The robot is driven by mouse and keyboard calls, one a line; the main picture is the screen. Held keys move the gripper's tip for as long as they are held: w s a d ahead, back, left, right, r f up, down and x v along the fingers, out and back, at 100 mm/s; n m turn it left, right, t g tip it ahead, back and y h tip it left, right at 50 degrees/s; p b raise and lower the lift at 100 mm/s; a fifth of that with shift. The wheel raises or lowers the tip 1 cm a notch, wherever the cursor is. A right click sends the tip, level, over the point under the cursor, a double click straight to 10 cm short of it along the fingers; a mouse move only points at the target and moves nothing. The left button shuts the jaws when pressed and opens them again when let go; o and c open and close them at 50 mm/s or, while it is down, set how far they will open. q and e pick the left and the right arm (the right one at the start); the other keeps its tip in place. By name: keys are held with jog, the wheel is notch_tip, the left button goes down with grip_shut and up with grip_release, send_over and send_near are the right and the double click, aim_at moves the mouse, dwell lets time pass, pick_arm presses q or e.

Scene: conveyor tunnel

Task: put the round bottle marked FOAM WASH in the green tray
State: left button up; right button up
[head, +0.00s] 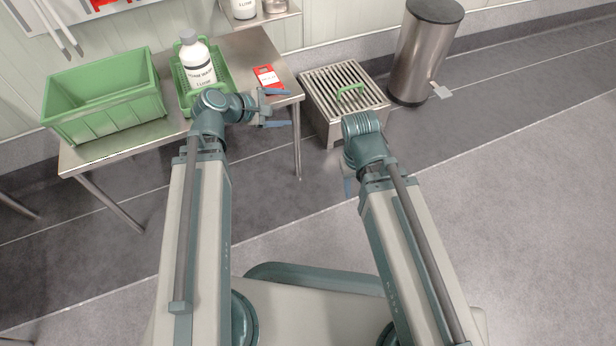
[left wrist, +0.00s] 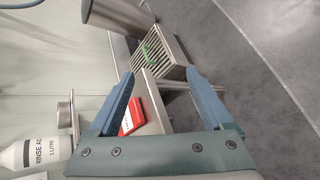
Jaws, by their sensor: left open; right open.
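A round white bottle (head: 198,68) with a grey cap stands upright in a shallow green tray (head: 181,88) on the steel table. Its label is small but looks like FOAM WASH. My left gripper (head: 284,107) is open and empty near the table's right edge, to the right of the bottle and apart from it. In the left wrist view its open fingers (left wrist: 160,78) have nothing between them. My right gripper (head: 348,184) is mostly hidden behind its own wrist, below the slatted steel box.
A deep green crate (head: 105,108) is left of the tray. A red-and-white card (head: 266,77) lies right of it. A slatted box (head: 318,90) with a green object stands beside the table, near a steel bin (head: 425,50). A RINSE AID bottle (left wrist: 35,152) is on a shelf.

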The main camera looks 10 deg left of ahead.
pick_arm(q)
jog(key=s+d+f+m+g+y, duration=0.4)
jog(key=s+m, duration=0.4)
jog(key=m, duration=0.2)
jog(key=s+d+f+m+g+y, duration=0.4)
jog(key=s+m, duration=0.3)
jog(key=m, duration=0.3)
jog(key=shift+s+d+f+g+y, duration=0.4)
jog(key=shift+d+f, duration=0.35)
jog(key=shift+f, duration=0.15)
notch_tip(320, 180, up, 46)
jog(key=p, duration=4.6)
jog(key=shift+r, duration=0.15)
pick_arm(e)
notch_tip(320, 180, up, 46)
jog(key=shift+r, duration=0.15)
